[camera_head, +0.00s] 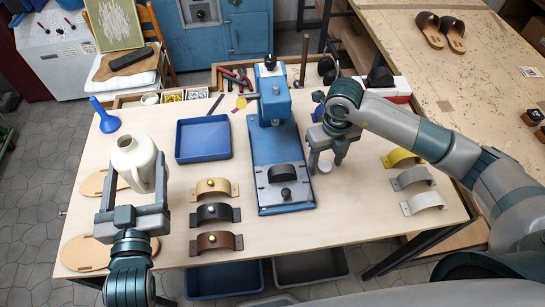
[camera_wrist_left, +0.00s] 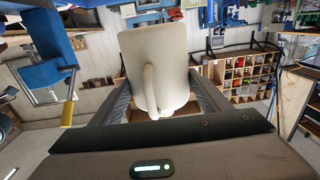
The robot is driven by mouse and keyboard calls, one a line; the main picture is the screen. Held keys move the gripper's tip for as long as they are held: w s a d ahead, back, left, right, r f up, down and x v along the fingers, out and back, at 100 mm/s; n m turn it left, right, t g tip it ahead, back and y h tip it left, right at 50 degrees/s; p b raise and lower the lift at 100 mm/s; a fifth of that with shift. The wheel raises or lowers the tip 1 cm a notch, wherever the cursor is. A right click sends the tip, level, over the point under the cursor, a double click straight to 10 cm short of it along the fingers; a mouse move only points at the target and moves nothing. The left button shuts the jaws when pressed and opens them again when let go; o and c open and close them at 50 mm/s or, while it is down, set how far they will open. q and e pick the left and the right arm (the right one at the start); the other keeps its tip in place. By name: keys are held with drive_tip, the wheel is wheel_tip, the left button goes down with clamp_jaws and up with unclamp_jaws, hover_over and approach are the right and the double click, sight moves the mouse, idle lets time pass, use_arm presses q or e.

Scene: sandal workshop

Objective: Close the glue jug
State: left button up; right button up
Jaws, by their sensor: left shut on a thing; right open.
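The cream glue jug (camera_head: 146,166) is between the fingers of my left gripper (camera_head: 135,178) over the table's left side. Its round mouth is uncovered and faces up. In the left wrist view the jug (camera_wrist_left: 172,60) fills the space between the fingers (camera_wrist_left: 155,100), with its handle toward the camera. My right gripper (camera_head: 326,163) is open, fingers pointing down, right of the blue press. A small white round cap (camera_head: 325,167) is at its fingertips; I cannot tell whether it touches them or rests on the table.
A blue press (camera_head: 283,148) stands mid-table between the grippers. Strap pieces sit on curved forms in front and at right (camera_head: 411,178).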

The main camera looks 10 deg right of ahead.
sight(325, 165)
idle(0.3)
drive_tip(key=c, duration=1.2)
use_arm(q)
drive_tip(key=shift+f, duration=0.2)
use_arm(e)
drive_tip(key=shift+r, duration=0.35)
